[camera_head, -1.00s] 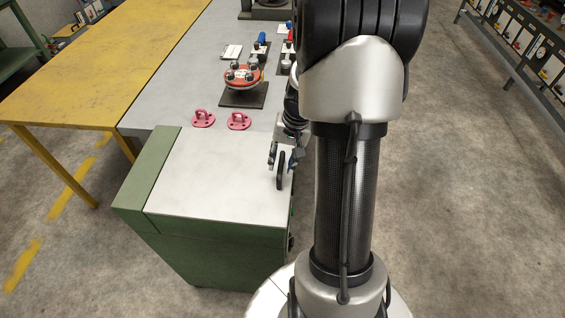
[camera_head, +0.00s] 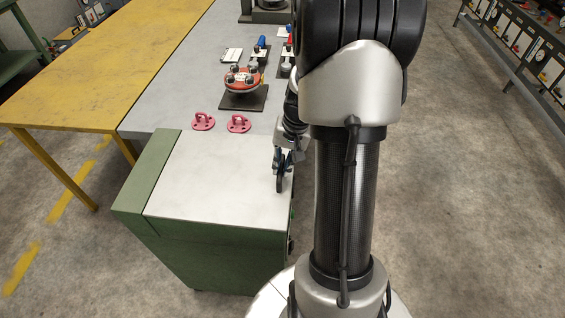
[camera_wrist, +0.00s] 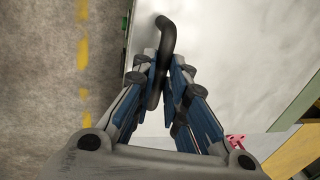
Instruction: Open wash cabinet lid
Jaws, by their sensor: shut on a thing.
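The wash cabinet (camera_head: 200,258) is green, with a flat pale grey lid (camera_head: 210,180) lying closed on top. A black bar handle (camera_head: 280,184) stands on the lid near its right edge. My gripper (camera_head: 284,160) is at the handle, with its fingers on both sides of it. In the wrist view the black handle (camera_wrist: 165,36) runs down between the blue-padded fingers of my gripper (camera_wrist: 166,72), which is shut on it. The lower part of the handle is partly hidden by the fingers.
Two pink eye brackets (camera_head: 203,120) sit just behind the lid. A red flanged spool (camera_head: 243,78) stands on a dark plate on the grey bench (camera_head: 180,90). A yellow table (camera_head: 90,75) stands at the left. Open floor lies to the right of my arm.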

